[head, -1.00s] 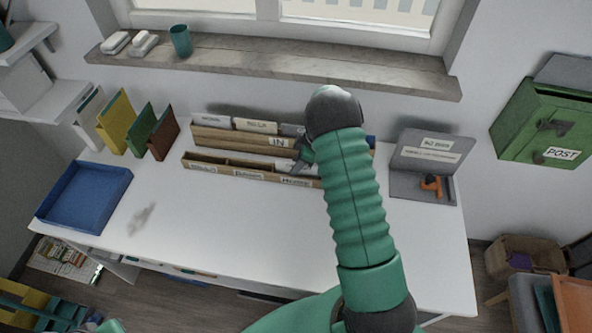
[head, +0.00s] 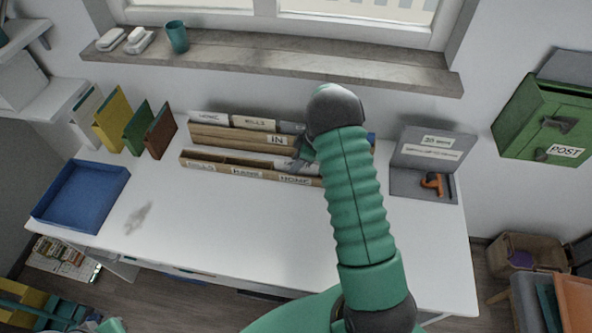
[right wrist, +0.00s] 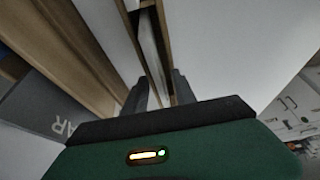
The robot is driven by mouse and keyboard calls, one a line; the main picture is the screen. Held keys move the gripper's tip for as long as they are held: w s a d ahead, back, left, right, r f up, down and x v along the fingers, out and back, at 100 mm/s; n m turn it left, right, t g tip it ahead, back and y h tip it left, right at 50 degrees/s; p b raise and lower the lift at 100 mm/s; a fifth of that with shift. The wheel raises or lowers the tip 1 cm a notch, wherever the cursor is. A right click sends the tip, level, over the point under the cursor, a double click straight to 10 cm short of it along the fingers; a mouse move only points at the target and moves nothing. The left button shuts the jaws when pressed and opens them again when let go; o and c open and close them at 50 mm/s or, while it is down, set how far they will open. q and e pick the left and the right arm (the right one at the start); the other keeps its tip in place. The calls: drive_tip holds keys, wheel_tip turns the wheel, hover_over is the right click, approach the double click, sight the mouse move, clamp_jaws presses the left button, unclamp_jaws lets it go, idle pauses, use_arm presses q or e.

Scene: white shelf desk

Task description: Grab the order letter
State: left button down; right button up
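A wooden IN holder (head: 225,137) stands at the back of the desk with several upright letters. Their tabs include one reading HOME (head: 210,117) and one reading BILLS (head: 253,123); a third tab's text is unreadable. No letter marked order can be made out. My right gripper (head: 300,158) is at the right part of the holders, partly hidden by my arm. In the right wrist view its fingers (right wrist: 158,88) are apart, pointing along a narrow pale sheet or panel (right wrist: 152,50) beside a wooden edge. Contact cannot be told. My left gripper is not seen.
A lower wooden sorter (head: 212,167) with labelled slots stands in front of the IN holder. A blue tray (head: 80,195) and coloured folders (head: 113,120) are at left. A grey stand (head: 432,150) is at right, a green POST box (head: 545,120) on the wall.

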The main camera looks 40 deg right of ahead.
drive_tip(key=shift+d+f, duration=0.15)
clamp_jaws()
idle(0.4)
